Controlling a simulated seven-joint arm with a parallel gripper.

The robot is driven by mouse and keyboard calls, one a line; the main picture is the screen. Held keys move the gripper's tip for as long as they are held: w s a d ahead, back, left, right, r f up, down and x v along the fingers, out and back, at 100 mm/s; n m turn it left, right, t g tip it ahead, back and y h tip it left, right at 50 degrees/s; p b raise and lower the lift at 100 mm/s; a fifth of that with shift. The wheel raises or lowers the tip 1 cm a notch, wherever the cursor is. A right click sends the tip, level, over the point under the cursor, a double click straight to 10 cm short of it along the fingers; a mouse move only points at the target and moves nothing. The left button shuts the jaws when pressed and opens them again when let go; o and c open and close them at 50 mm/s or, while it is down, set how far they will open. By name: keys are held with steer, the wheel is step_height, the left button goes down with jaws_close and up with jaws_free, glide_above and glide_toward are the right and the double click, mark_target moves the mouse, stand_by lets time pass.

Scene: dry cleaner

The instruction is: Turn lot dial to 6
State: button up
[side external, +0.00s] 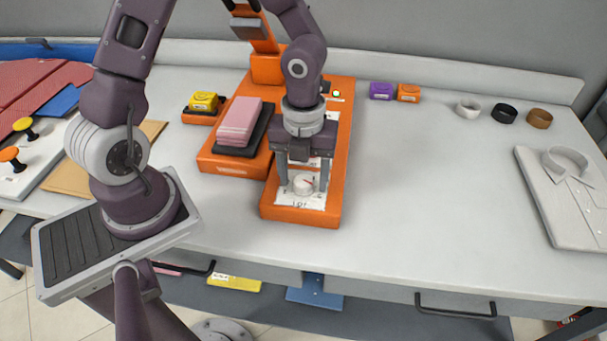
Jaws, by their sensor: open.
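The lot dial (303,184) is a round pale knob with a short red mark, set on a white label plate near the front end of an orange machine (300,213). Letters that look like "LOT" are printed in front of it. The numbers around it are too small to read, so I cannot tell its setting. My gripper (303,186) points straight down over the dial. Its two grey fingers are apart, one on the left and one on the right of the dial. I cannot tell whether they touch it.
A pink stack (239,118) lies on a black pad on the machine's left part. A yellow block (203,101) sits behind left. Purple (381,91) and orange (408,93) blocks stand at the back. A folded shirt (566,200) lies far right. The counter (430,180) between is clear.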

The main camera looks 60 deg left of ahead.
mark_target(304, 180)
steer(key=shift+r, duration=0.15)
step_height(304, 180, up, 7)
steer(key=shift+f, duration=0.1)
steer(key=s+a+r+n+t, duration=0.1)
steer(key=s+r+n, duration=0.5)
steer(key=n, duration=0.7)
steer(key=s+a+r+n+t, duration=0.1)
steer(key=s+r+n+t, duration=0.3)
steer(key=n, duration=1)
steer(key=s+r, duration=0.3)
steer(key=r, duration=0.1)
steer(key=shift+t, duration=0.3)
